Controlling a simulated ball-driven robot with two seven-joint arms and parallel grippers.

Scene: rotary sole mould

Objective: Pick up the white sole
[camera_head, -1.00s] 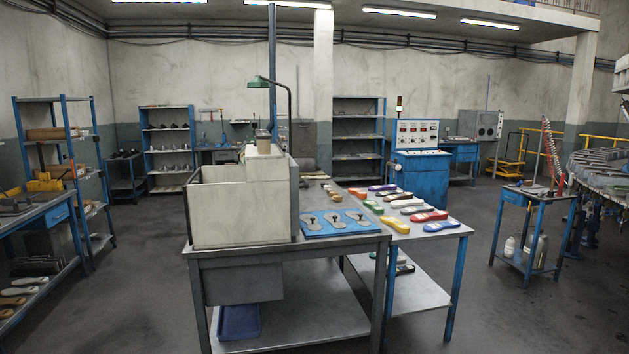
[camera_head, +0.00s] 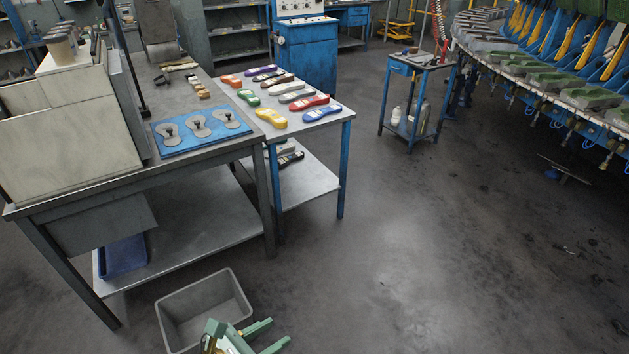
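The white sole (camera_head: 286,88) lies in the row of coloured soles on the blue-legged side table (camera_head: 341,110). A brown sole (camera_head: 277,80) lies behind it and a light grey sole (camera_head: 296,96) in front of it. My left gripper (camera_head: 279,333) shows at the bottom edge with its green fingers apart and nothing between them. It is low in the picture, well short of the table and beside a grey bin. My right gripper is not in view.
Red (camera_head: 308,103), blue (camera_head: 321,113), yellow (camera_head: 271,117) and green (camera_head: 249,97) soles lie around it. A grey workbench (camera_head: 180,170) adjoins on the left. The grey bin (camera_head: 203,309) stands on the floor.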

